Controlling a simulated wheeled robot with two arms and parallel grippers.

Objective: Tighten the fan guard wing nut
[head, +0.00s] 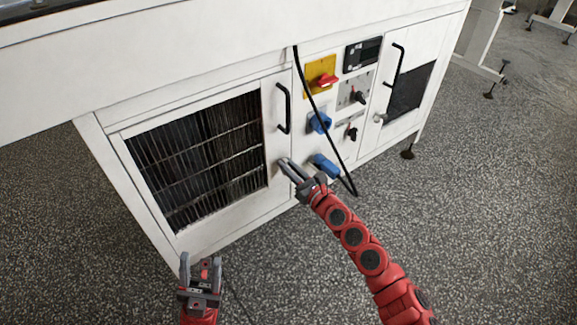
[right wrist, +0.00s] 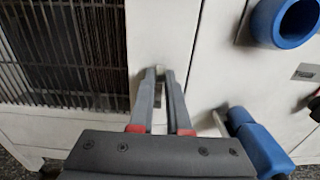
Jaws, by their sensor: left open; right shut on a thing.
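The fan guard is a dark barred grille (head: 200,155) set in a white door on the cabinet front. It also shows at the left of the right wrist view (right wrist: 70,50). My right gripper (head: 284,163) reaches the white panel just right of the grille, below a black door handle. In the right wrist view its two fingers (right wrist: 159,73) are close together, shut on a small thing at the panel. That thing, at the wing nut's place, is mostly hidden by the fingertips, so its angle cannot be told. My left gripper (head: 201,265) is open and empty, low in front of the cabinet.
Right of my right gripper are a blue plug (head: 326,166), a blue socket (head: 319,122) and a hanging black cable (head: 325,120). A red switch on a yellow plate (head: 320,78) and a black door handle (head: 284,108) stand above. The speckled floor in front is clear.

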